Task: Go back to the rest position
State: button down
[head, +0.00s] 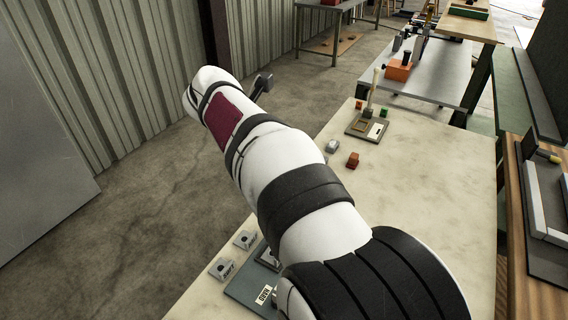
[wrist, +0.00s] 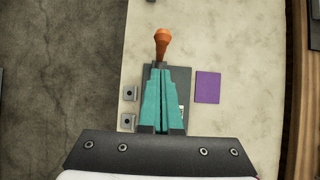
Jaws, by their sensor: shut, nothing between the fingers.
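My gripper (wrist: 158,66) shows in the wrist view as two teal fingers pressed together, pointing up the picture over the pale table. An orange-brown handle (wrist: 162,38) shows just beyond the fingertips; nothing is between the fingers. In the head view my white arm with black bands reaches from the lower right to the upper left, raised over the table's left edge.
The pale tabletop (head: 420,180) holds a labelled grey plate (head: 245,286), two grey blocks (head: 245,239), a red block (head: 352,160), a white-grey block (head: 332,146) and a far plate with a peg (head: 360,127). A purple square (wrist: 208,87) lies right of the fingers.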

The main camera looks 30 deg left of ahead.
notch_tip(320, 180, up, 5)
jog(key=d+f+m+g, duration=0.1)
jog(key=d+m+g, duration=0.1)
jog(key=d+m, duration=0.65)
jog(key=s+d+f+m+g, duration=0.15)
jog(key=s+d+m, duration=0.25)
jog(key=d+m, duration=0.4)
jog(key=s+d+f+m+g, duration=0.1)
jog(key=s+d+f+m, duration=0.3)
jog(key=d, duration=0.6)
jog(key=s+d+f+m+g+y, duration=0.1)
jog(key=s+d+f+m, duration=0.2)
jog(key=s+m, duration=0.5)
jog(key=s+d+f+m+g, duration=0.1)
jog(key=s+d+f+m, duration=0.2)
jog(key=s+m, duration=0.5)
jog(key=f+m, duration=0.1)
jog(key=m, duration=0.4)
jog(key=shift+s+d+y, duration=0.25)
jog(key=shift+y, duration=0.15)
